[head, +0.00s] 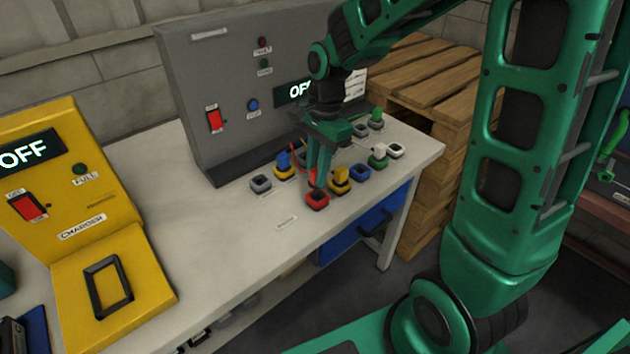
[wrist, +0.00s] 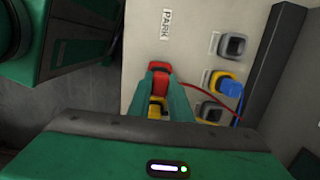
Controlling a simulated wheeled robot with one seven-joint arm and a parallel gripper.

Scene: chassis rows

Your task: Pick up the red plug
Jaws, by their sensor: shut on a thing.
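The red plug (wrist: 158,71) shows between the green fingers of my gripper (wrist: 160,80) in the wrist view. My gripper (head: 317,182) is shut on it and points down over the red socket (head: 317,200) on the workbench in the head view. A thin red cable (wrist: 255,106) runs from the plug's side towards the panel. The fingers hide most of the plug in the head view. I cannot tell whether the plug is seated in the red socket or just above it.
A yellow plug (head: 341,177) stands close right of my fingers, and a blue plug (head: 284,160) to the left. A grey panel (head: 235,100) reading OFF stands behind.

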